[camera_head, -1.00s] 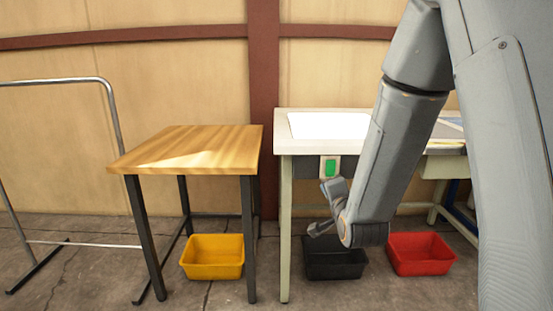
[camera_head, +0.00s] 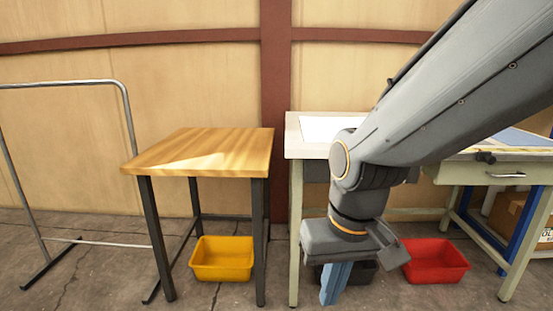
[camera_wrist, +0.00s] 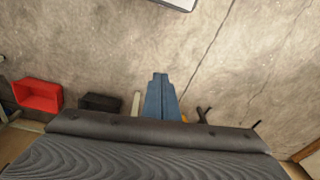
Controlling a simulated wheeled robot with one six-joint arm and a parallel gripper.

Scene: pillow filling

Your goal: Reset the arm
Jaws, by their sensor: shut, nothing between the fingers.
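My arm (camera_head: 440,100) reaches in from the upper right of the head view and bends at a joint in front of the white worktable. My gripper (camera_head: 332,298) hangs below the wrist, its blue fingers pointing down in front of the black bin. In the wrist view the blue fingers (camera_wrist: 160,78) are pressed together over bare floor. Nothing is held between them.
A wooden table (camera_head: 205,150) stands left of the white worktable (camera_head: 294,150). A yellow bin (camera_head: 222,265), a black bin (camera_head: 362,273) and a red bin (camera_head: 436,266) sit on the floor. A metal rack (camera_head: 128,110) stands at far left.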

